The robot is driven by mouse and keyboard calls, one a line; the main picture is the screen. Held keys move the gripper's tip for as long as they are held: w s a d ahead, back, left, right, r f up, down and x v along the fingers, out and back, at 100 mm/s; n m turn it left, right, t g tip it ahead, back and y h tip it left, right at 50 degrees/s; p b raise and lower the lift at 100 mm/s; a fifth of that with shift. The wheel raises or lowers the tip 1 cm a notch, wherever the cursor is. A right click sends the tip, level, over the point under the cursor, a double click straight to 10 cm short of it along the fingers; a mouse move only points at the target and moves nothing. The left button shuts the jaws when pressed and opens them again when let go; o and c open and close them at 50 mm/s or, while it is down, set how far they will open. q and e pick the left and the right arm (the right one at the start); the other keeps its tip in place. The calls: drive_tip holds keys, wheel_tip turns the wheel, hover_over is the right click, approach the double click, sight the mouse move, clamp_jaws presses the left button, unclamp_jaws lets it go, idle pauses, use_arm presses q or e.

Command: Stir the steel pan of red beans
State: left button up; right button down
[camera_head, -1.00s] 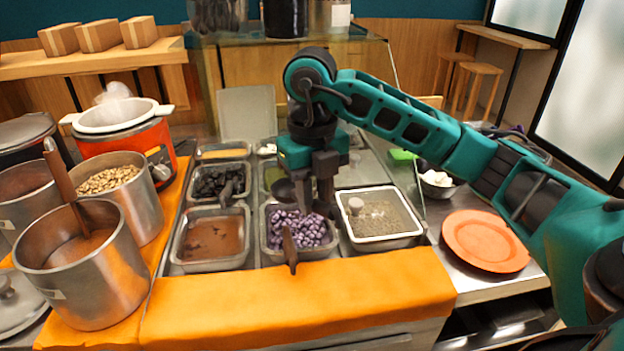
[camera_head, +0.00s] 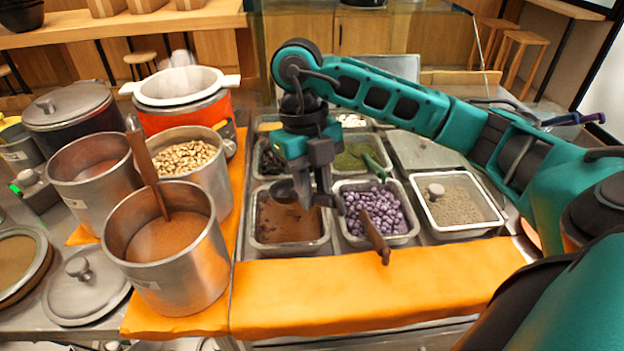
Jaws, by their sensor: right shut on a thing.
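The steel pan of red beans (camera_head: 263,239), a rectangular tray of smooth red-brown paste, sits in the front row of trays, at the middle of the head view. My right gripper (camera_head: 308,195) points down over this pan and hides part of its back. It is shut on a dark ladle (camera_head: 283,190), whose round bowl shows just left of the fingers, over the paste. I cannot tell whether the bowl touches the paste. The ladle's grip is hidden between the fingers. My left gripper is not in view.
A tray of purple cubes (camera_head: 375,212) with a brown handle (camera_head: 374,238) sticking out is close on the right. A lidded tray (camera_head: 458,203) stands beyond it. Tall steel pots (camera_head: 170,255) crowd the left. An orange cloth (camera_head: 370,290) covers the front edge.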

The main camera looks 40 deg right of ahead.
drive_tip(key=shift+f, duration=0.45)
drive_tip(key=shift+g, duration=0.4)
drive_tip(key=f+b, duration=0.1)
drive_tip(key=f, duration=0.2)
drive_tip(key=f+b, duration=0.2)
drive_tip(key=f, duration=0.1)
drive_tip(key=shift+w, duration=0.2)
drive_tip(key=f+t+b, duration=0.1)
drive_tip(key=b, duration=0.1)
drive_tip(key=s+f+t+b, duration=0.1)
drive_tip(key=b, duration=0.1)
drive_tip(key=shift+s+f, duration=0.2)
drive_tip(key=shift+f, duration=0.15)
